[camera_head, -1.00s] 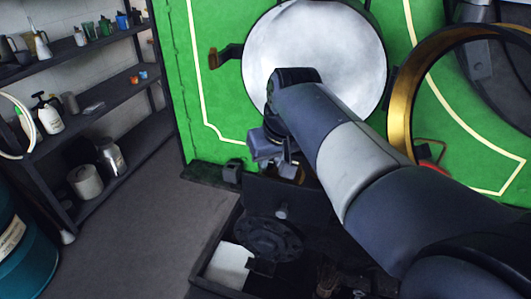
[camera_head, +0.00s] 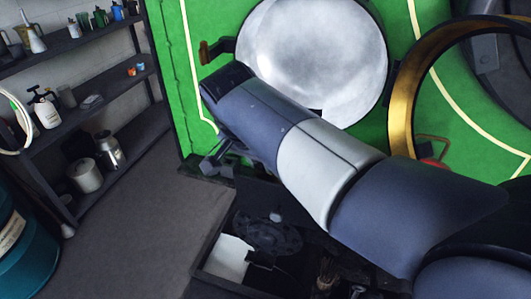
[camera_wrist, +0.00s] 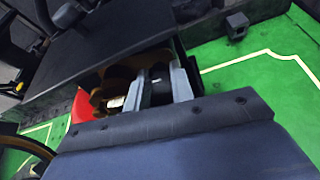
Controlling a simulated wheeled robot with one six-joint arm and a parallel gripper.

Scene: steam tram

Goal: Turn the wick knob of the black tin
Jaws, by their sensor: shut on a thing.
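In the wrist view my gripper (camera_wrist: 161,80) has its two pale grey fingers on either side of a dark part (camera_wrist: 161,92) and is shut on it. I cannot tell whether this part is the wick knob or the body of the black tin. Brass-coloured shapes (camera_wrist: 117,76) show just left of the fingers, beside a dark panel edge. In the head view only a little of my gripper (camera_head: 213,163) shows, low at the left end of my arm in front of the green panel. My arm hides what it holds there.
A green panel (camera_head: 172,90) with a large round pale plate (camera_head: 320,60) stands behind my arm. A brass ring (camera_head: 402,100) is at the right. A dark open box (camera_head: 212,262) holding a white sheet lies below. Shelves (camera_head: 95,123) stand left; the floor (camera_head: 145,220) between is clear.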

